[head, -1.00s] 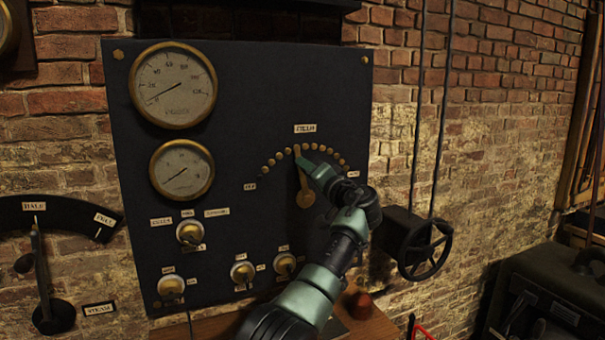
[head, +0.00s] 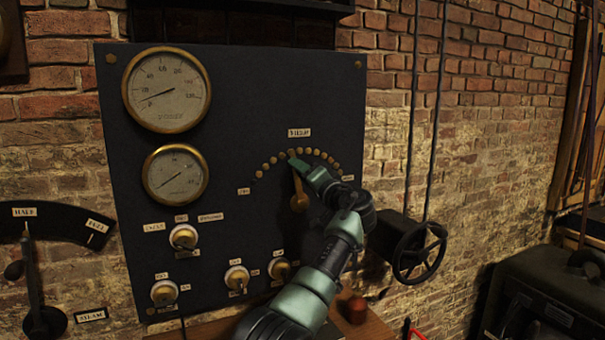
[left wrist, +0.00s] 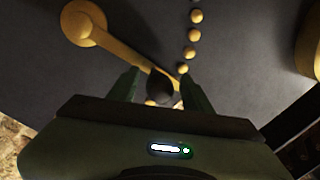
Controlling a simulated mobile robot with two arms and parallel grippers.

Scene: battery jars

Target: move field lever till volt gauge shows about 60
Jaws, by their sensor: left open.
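The field lever is a brass arm (head: 298,190) on the dark panel, pointing up and slightly left among an arc of brass studs. In the left wrist view the lever (left wrist: 125,53) runs from its round pivot to a dark knob (left wrist: 160,86). My left gripper (left wrist: 160,92) is open, with its fingers on either side of the knob; contact cannot be told. In the head view the left gripper (head: 302,166) covers the lever's top. The upper, larger gauge (head: 166,90), apparently the volt gauge, has its needle low on the left; its numbers are blurred. My right gripper is not in view.
A smaller gauge (head: 175,173) sits below, with several brass knobs under it. A black handwheel (head: 419,250) stands right of the panel. Another lever (head: 32,285) with a curved scale is at the far left. A wooden ledge (head: 375,328) runs beneath the panel.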

